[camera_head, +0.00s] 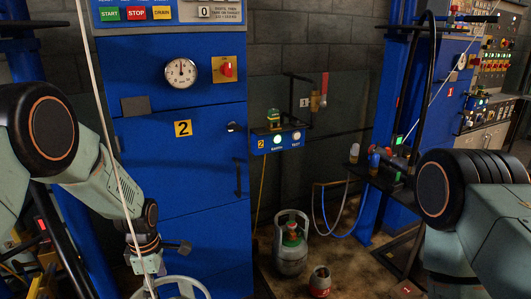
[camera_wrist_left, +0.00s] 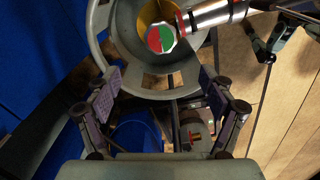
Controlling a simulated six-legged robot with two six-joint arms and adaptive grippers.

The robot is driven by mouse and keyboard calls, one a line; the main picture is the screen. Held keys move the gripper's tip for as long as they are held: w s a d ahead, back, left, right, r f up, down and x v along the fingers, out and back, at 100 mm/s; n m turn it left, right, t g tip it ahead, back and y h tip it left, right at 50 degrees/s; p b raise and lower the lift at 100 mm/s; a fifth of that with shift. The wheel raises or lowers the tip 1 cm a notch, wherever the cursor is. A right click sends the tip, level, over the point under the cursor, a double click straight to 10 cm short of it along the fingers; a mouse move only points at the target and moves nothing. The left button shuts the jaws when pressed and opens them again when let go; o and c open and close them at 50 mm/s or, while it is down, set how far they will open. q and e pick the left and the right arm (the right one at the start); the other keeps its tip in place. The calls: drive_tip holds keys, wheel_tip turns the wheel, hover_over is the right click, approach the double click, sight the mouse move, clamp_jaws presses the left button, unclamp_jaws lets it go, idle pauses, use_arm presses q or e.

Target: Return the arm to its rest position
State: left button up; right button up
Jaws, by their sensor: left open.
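My left arm reaches down from the left in the head view, and its left gripper (camera_head: 148,264) is at the bottom edge, by a pale ring-shaped collar (camera_head: 190,281). In the left wrist view my left gripper (camera_wrist_left: 160,82) is open, with its two fingers apart and nothing held between them. Beyond the fingertips is the grey collar (camera_wrist_left: 103,42) of a cylinder, with a red and green valve knob (camera_wrist_left: 160,38) inside it. A silver connector with red bands (camera_wrist_left: 212,14) reaches the valve from the right. My right arm shows at the right; its gripper is out of view.
A blue cabinet (camera_head: 185,165) marked 2 stands close behind the left arm. A grey-green gas cylinder (camera_head: 291,252) and a small red canister (camera_head: 320,281) stand on the floor in the middle.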

use_arm(q)
wheel_tip(320, 180, down, 12)
drive_tip(key=shift+f, duration=0.1)
drive_tip(key=m, duration=0.4)
drive_tip(key=shift+r, duration=0.2)
drive_tip(key=m, duration=0.2)
drive_tip(key=shift+m+b, duration=0.3)
drive_tip(key=m, duration=0.4)
drive_tip(key=shift+m, duration=0.3)
drive_tip(key=m+b, duration=0.1)
drive_tip(key=m, duration=0.9)
drive_tip(key=shift+d+m+b, duration=0.1)
drive_tip(key=shift+m+b, duration=0.2)
